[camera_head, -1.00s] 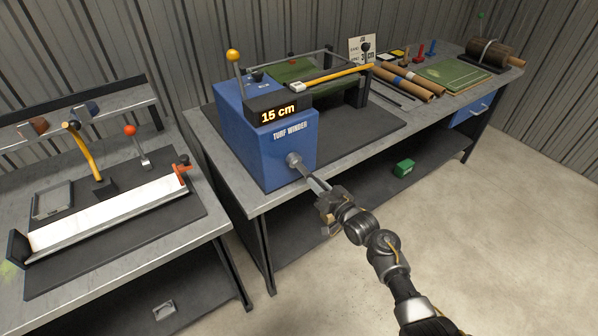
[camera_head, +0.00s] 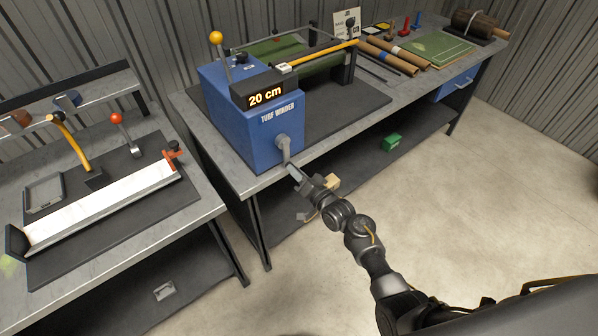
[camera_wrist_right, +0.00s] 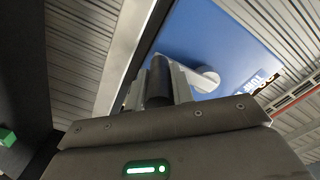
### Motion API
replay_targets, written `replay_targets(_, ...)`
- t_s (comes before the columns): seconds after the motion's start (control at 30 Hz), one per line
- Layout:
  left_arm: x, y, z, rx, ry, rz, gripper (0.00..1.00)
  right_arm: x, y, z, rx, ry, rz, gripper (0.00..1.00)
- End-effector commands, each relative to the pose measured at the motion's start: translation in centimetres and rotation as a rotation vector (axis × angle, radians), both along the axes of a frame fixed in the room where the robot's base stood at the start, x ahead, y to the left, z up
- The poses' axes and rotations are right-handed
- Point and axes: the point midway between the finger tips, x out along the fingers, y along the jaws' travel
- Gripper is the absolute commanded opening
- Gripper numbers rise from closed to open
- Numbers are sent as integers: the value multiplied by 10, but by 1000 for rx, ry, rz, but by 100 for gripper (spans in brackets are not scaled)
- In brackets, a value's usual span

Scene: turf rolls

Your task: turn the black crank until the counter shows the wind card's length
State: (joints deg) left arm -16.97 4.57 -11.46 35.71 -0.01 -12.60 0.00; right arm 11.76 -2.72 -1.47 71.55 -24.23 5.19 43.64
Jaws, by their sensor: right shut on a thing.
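The blue turf winder (camera_head: 250,140) stands on the workbench, and its counter (camera_head: 265,95) reads 20 cm in orange digits. The crank's grey hub and arm (camera_head: 284,146) show on the front face, with the arm hanging down. My right gripper (camera_head: 297,177) is at the arm's lower end. In the right wrist view the gripper (camera_wrist_right: 158,95) is shut around the black crank handle (camera_wrist_right: 158,82). The white wind card (camera_head: 345,20) stands behind the winder. My left gripper is out of view.
Green turf (camera_head: 290,55) lies on the winder behind a yellow bar (camera_head: 325,54). Brown rolls (camera_head: 388,58) and a green mat (camera_head: 435,48) lie to the right. A second bench with a white trough (camera_head: 100,205) stands left. A green box (camera_head: 392,142) sits on the lower shelf.

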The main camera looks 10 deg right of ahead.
Motion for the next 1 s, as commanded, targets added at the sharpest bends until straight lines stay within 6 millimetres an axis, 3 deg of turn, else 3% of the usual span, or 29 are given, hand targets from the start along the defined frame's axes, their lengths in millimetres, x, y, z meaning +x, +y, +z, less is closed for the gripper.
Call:
replay_targets(0.33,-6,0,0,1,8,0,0,-2,3,-4,-4,9,6,0)
replay_targets(0.37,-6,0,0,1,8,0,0,-2,3,-4,-4,8,7,25)
replay_targets(0.53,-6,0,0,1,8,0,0,-2,2,-3,-3,5,5,45)
replay_targets(0.83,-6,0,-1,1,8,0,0,-3,0,-2,-3,3,3,45)
replay_targets(1.0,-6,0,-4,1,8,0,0,-23,-9,-3,-4,2,3,45)
